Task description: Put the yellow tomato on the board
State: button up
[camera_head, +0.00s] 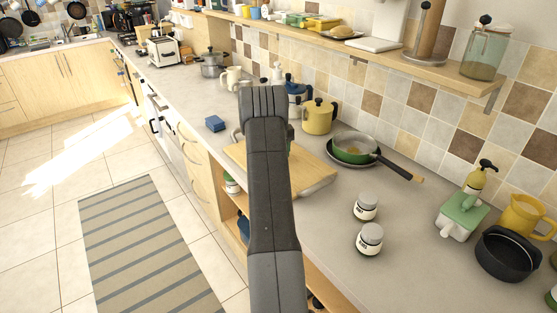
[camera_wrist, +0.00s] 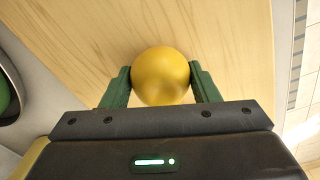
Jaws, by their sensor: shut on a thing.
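The yellow tomato (camera_wrist: 160,76) is round and smooth and sits between the two green fingers of my gripper (camera_wrist: 161,88) in the wrist view. Both fingers touch its sides, so my gripper is shut on it. The wooden board (camera_wrist: 60,30) fills most of the background beyond the tomato. I cannot tell whether the tomato touches the board or is held above it. In the head view the board (camera_head: 315,175) lies on the counter, partly hidden behind my dark arm.
Two white-labelled jars (camera_head: 368,239) stand nearer on the counter. The counter between the jars and the board is clear.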

jog(key=shift+f, duration=0.2)
jog(key=o, duration=1.4)
notch_tip(320, 180, up, 14)
jog(key=shift+f+b, duration=0.15)
jog(key=shift+b, duration=0.9)
jog(key=shift+f, duration=0.1)
notch_tip(320, 180, down, 14)
jog(key=shift+r+p, duration=0.2)
jog(key=shift+p, duration=0.8)
jog(key=shift+r, duration=0.25)
